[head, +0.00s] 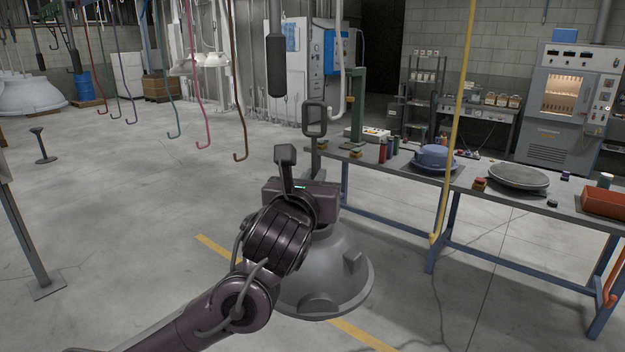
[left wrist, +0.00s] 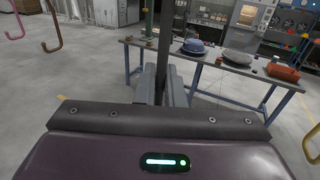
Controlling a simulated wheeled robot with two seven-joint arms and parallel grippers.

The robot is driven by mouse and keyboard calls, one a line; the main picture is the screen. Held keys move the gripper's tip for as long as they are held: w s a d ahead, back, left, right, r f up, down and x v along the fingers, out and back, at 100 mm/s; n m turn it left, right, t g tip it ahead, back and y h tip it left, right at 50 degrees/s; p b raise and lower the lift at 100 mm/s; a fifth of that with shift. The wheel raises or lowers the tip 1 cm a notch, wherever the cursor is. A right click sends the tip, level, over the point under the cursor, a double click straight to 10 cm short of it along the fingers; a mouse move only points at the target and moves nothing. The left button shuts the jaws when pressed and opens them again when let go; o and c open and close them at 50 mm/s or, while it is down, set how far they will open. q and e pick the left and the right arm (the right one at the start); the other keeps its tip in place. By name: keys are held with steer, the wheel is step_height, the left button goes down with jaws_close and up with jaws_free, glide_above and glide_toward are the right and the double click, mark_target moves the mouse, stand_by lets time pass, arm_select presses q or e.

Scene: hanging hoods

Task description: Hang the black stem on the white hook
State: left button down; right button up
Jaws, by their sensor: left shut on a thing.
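The black stem (head: 314,119) stands upright, with an open rectangular loop at its top. A grey bell-shaped hood (head: 345,275) hangs below it, partly hidden by my left arm. My left gripper (head: 302,166) is shut on the stem below the loop. In the left wrist view the dark stem (left wrist: 165,45) rises between the two fingers (left wrist: 162,88). The white hook (head: 341,60) hangs from above, just right of the loop in the head view. Its lower end curls close to the loop in the picture; the gap in depth is unclear. My right gripper is not in view.
A yellow hook (head: 455,120) hangs at the right, before a blue-legged workbench (head: 400,177) holding a blue hood (head: 435,157) and a grey disc (head: 518,177). Brown (head: 236,80) and pink (head: 193,80) hooks hang left. A dark cylinder (head: 277,66) hangs near the loop. Left floor is largely clear.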

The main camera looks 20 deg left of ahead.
arm_select(q)
steer(key=shift+w+d+r, duration=0.2)
steer(key=shift+w, duration=0.2)
stand_by(0.3)
steer(key=shift+w+d, duration=0.2)
steer(key=shift+w, duration=0.3)
steer(key=shift+w+d, duration=0.15)
steer(key=shift+w, duration=0.4)
steer(key=shift+w+d, duration=0.25)
steer(key=shift+w, duration=0.4)
steer(key=shift+w+d, duration=0.25)
steer(key=shift+w, duration=0.35)
steer(key=shift+f+b, duration=1.3)
steer(key=shift+b, duration=0.15)
